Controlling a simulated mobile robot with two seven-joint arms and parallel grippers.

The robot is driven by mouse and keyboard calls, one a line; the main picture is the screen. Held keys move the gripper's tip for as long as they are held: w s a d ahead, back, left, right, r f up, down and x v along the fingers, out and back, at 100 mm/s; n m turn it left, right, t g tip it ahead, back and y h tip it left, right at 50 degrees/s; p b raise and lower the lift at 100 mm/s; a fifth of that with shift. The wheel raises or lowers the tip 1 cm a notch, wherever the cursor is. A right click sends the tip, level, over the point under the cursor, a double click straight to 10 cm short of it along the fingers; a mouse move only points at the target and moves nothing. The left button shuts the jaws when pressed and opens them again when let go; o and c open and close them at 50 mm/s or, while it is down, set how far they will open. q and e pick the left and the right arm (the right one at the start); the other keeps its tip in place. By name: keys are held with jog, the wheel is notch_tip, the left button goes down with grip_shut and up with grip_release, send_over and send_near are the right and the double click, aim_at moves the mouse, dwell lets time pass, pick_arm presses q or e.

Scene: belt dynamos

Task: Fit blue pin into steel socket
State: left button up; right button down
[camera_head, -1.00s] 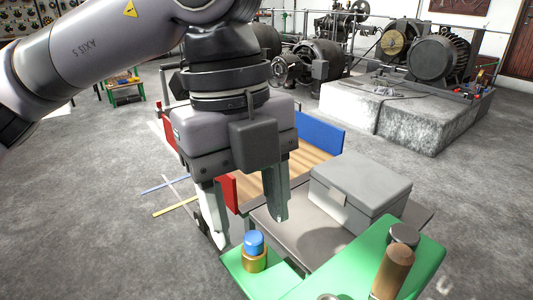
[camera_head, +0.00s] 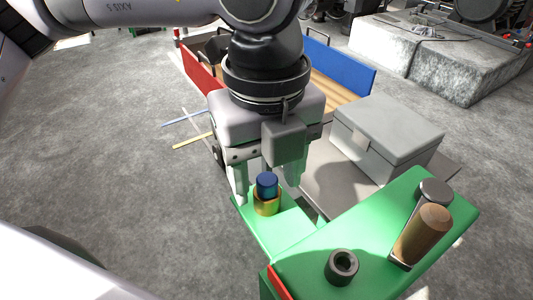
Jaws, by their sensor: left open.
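The blue pin (camera_head: 267,184) stands upright in a brass-coloured holder (camera_head: 267,205) on the lower green surface (camera_head: 283,228). My left gripper (camera_head: 267,190) points down and is open. In the picture, one finger shows to the left of the pin and the other to the right. I cannot tell whether either finger touches the pin. The steel socket (camera_head: 342,266), a dark metal ring with an open hole, sits on the raised green surface (camera_head: 385,238) at the lower right. My right gripper is not in view.
A blue panel (camera_head: 338,64) and a red panel (camera_head: 200,72) stand farther back.

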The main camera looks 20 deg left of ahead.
aim_at(268, 178)
pick_arm(q)
jog(key=shift+c, duration=1)
grip_shut()
jog(key=shift+r+p, duration=1.1)
jog(key=shift+r, duration=1.15)
jog(key=shift+w, duration=0.1)
